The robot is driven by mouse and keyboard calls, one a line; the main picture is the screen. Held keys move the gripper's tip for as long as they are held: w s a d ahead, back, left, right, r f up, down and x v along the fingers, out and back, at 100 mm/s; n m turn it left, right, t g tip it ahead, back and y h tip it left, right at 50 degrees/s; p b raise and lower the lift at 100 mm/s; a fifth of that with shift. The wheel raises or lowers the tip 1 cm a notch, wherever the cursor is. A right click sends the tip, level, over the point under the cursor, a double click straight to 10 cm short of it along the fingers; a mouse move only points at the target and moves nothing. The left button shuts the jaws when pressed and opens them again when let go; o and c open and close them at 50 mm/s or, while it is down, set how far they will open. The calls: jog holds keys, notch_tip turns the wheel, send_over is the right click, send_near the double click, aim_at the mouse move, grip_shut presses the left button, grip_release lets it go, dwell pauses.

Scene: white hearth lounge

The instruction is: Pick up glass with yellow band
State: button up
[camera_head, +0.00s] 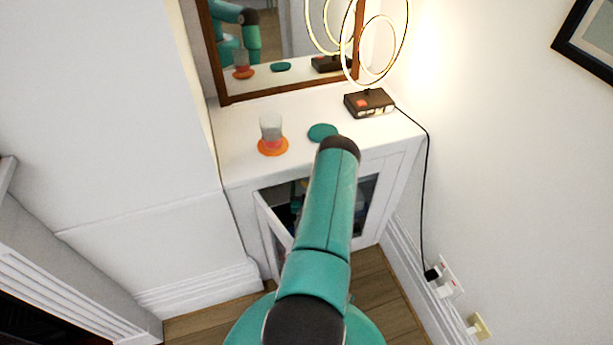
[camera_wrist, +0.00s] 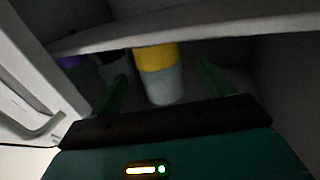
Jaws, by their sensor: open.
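The glass with the yellow band (camera_wrist: 166,88) stands inside a dark cabinet in the wrist view. The yellow band is around its visible upper part, with clear grey glass below. A pale shelf edge hides its top. My gripper (camera_wrist: 162,68) is open, one green finger on each side of the glass, with a visible gap to each. I cannot tell how far the fingertips reach in depth. In the head view my arm covers the gripper and the cabinet opening, and this glass cannot be made out.
The pale shelf edge (camera_wrist: 180,33) runs close above the fingers. A purple item (camera_wrist: 74,61) and a dark item (camera_wrist: 114,66) stand left of the glass. The cabinet door (camera_head: 272,235) is open. On top are another glass (camera_head: 271,129), a teal coaster (camera_head: 322,132) and a lamp (camera_head: 369,102).

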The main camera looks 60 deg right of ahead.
aim_at(308, 181)
jog(key=x, duration=0.4)
jog(key=shift+d, duration=0.2)
jog(key=c, duration=1.2)
jog(key=shift+o, duration=0.2)
jog(key=shift+r, duration=0.25)
